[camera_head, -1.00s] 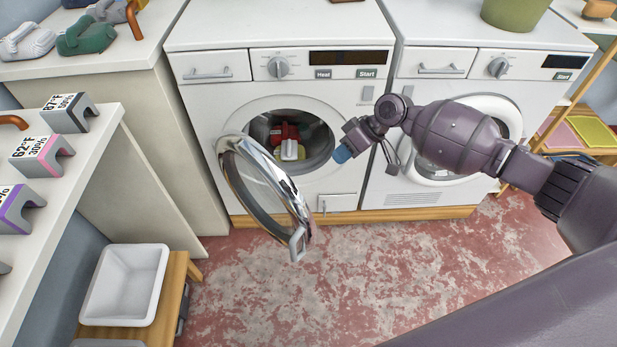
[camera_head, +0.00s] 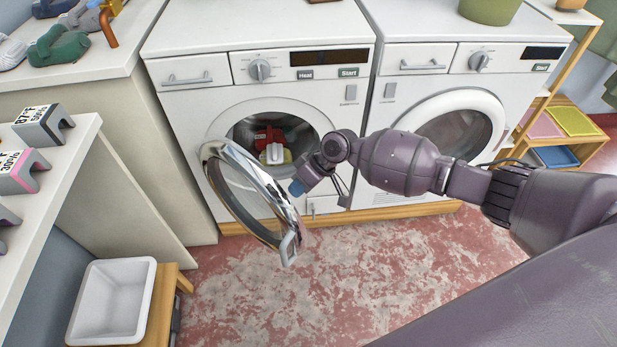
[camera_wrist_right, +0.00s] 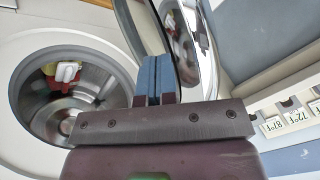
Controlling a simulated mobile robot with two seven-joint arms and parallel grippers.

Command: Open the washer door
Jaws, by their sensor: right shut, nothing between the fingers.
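The left washer (camera_head: 190,118) has its round chrome-rimmed door (camera_head: 250,195) swung wide open to the left. Its drum (camera_head: 272,140) is exposed, with a red and white item (camera_head: 270,146) inside. My right gripper (camera_head: 296,187) is in front of the washer, by the inner side of the open door. In the right wrist view my right gripper (camera_wrist_right: 155,78) has its blue fingertips together with nothing between them. The open door (camera_wrist_right: 180,40) lies just beyond the fingertips there, and the drum (camera_wrist_right: 75,90) is at the left. Whether the fingers touch the door, I cannot tell. My left gripper is out of view.
A second machine (camera_head: 450,120) with its round door closed stands to the right. A white bin (camera_head: 112,300) sits on a wooden stand at lower left. A shelf with labelled grey holders (camera_head: 42,125) is at the left. The floor (camera_head: 350,270) in front is clear.

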